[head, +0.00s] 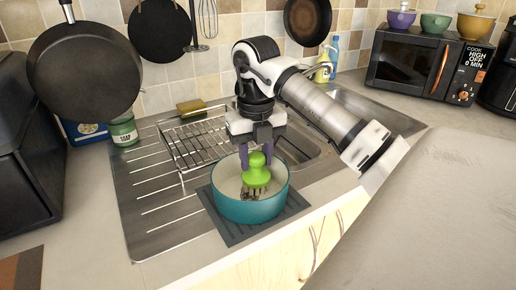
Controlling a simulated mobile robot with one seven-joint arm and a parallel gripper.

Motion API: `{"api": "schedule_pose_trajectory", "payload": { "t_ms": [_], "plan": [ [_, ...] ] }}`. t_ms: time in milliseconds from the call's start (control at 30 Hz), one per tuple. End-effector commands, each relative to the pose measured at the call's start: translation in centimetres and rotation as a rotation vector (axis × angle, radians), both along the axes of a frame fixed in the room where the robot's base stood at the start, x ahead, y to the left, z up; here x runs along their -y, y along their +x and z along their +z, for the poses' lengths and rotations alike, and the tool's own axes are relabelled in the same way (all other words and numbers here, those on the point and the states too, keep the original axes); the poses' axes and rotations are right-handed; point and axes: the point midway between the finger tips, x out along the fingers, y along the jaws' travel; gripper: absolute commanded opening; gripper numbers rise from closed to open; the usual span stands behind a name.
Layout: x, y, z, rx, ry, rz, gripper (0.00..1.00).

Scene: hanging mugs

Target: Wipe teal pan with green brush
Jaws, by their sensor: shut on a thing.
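The teal pan (250,208) is round with a pale inside and stands on a dark mat near the counter's front edge. Dark marks show on its inner floor. The green brush (256,177) is upright inside the pan, its wide base low in the pan. My gripper (257,155) points down over the pan, its fingers shut on the brush's knob.
The dark mat (228,230) lies on the steel drainboard (150,215). A wire rack (200,142) and the sink (302,146) are behind the pan. A sponge (191,107), a green jar (124,131) and bottles (327,62) stand farther back. Pans hang on the wall. A microwave (420,68) is at right.

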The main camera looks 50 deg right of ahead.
Motion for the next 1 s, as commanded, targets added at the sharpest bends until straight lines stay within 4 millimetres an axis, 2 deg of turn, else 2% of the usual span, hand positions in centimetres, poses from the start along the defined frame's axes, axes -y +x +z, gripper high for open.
{"api": "schedule_pose_trajectory", "payload": {
  "t_ms": [167,500,800,1000],
  "plan": [
    [-1.3,-0.5,-0.4,-0.002,0.001,0.000,0.18],
    [-1.6,-0.6,-0.4,-0.004,0.002,0.001,0.18],
    [-3.6,-1.3,-0.3,-0.004,0.001,0.002,0.18],
    [-4.0,-1.4,-0.1,-0.004,0.002,0.001,0.18]
  ]
}}
